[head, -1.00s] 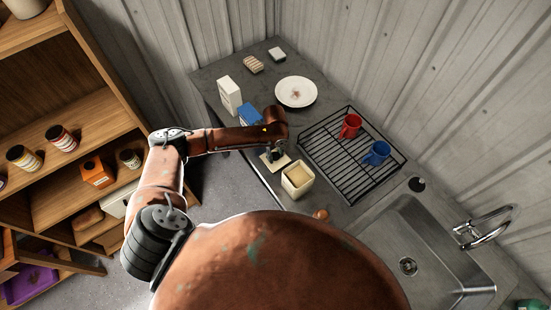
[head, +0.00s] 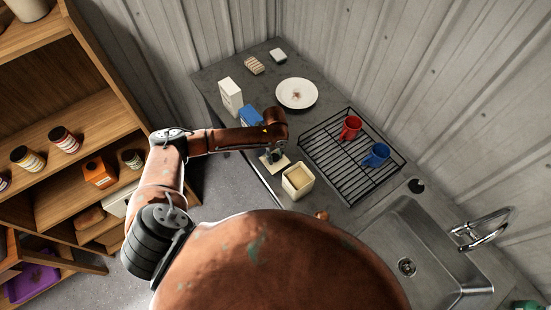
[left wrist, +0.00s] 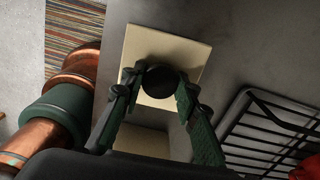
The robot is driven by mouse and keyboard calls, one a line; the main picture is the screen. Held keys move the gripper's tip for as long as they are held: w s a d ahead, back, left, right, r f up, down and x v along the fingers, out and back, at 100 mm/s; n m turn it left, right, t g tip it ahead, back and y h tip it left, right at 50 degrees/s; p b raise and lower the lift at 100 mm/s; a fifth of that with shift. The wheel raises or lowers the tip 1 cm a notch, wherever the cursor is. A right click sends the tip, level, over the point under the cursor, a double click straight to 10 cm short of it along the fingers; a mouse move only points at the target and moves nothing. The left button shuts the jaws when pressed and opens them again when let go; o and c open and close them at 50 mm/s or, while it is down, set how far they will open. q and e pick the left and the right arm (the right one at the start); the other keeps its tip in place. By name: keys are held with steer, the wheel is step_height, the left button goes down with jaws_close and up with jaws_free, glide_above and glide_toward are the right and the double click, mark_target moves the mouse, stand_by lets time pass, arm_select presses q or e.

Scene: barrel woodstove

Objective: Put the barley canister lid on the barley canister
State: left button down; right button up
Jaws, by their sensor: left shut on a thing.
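The barley canister (head: 298,181) is a cream, open-topped square box with pale contents, standing near the counter's front edge in the head view. Part of it also shows low in the left wrist view (left wrist: 141,141). The barley canister lid (head: 283,163) is a flat cream square with a dark round knob, just behind the canister. In the left wrist view the lid (left wrist: 180,50) lies beyond my fingers. My left gripper (head: 272,157) is shut on the lid's knob, as the left wrist view (left wrist: 160,84) shows. The lid's height above the counter is hard to tell. My right gripper is not in view.
A black wire dish rack (head: 335,177) with a red mug (head: 350,128) and a blue mug (head: 376,154) stands right of the canister. The sink (head: 410,240) is at front right.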

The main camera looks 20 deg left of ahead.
arm_select(q)
steer(key=shift+w+r+p, duration=0.15)
steer(key=shift+r+p, duration=0.6)
steer(key=shift+r, duration=0.2)
steer(key=shift+r+p, duration=2.1)
steer(key=shift+p, duration=0.05)
steer(key=shift+w+d, duration=0.1)
